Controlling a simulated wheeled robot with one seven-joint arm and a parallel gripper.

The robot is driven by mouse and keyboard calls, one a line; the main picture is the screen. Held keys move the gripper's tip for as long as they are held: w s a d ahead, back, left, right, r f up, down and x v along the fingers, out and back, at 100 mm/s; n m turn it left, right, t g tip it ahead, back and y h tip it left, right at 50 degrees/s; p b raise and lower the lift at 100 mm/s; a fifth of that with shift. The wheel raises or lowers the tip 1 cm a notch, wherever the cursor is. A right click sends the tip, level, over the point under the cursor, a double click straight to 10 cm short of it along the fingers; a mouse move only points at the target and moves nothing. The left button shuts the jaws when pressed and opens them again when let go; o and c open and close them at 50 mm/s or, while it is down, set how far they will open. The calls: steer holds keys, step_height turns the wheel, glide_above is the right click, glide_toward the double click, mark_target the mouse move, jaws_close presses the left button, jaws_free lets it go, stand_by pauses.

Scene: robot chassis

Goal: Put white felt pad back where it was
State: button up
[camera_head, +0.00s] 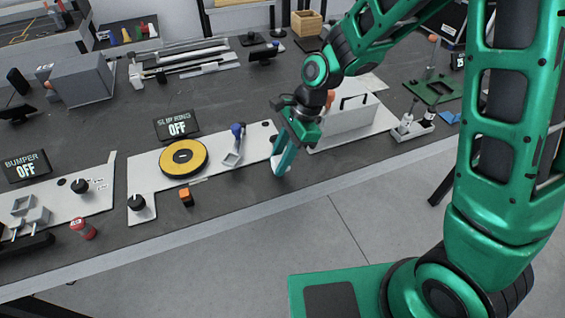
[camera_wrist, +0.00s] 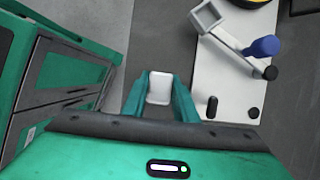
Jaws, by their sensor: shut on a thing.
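My gripper (camera_head: 283,162) is over the front part of the dark bench, at the right end of the white slip ring plate (camera_head: 147,173). In the wrist view, my gripper (camera_wrist: 160,100) is shut on the white felt pad (camera_wrist: 159,87), a small rounded pale rectangle between the fingertips. In the head view the fingers mostly hide the pad. Whether the pad touches the bench is unclear.
A yellow and black disc (camera_head: 183,158) lies on the slip ring plate. A square grey holder (camera_head: 232,158) and a blue-topped post (camera_head: 237,131) stand at its right; the holder also shows in the wrist view (camera_wrist: 206,16). A grey box (camera_head: 350,115) stands right of my gripper.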

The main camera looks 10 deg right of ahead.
step_height(320, 180, down, 2)
steer(key=shift+f, duration=0.1)
steer(key=o, duration=1)
steer(key=shift+o, duration=0.2)
steer(key=v, duration=1.2)
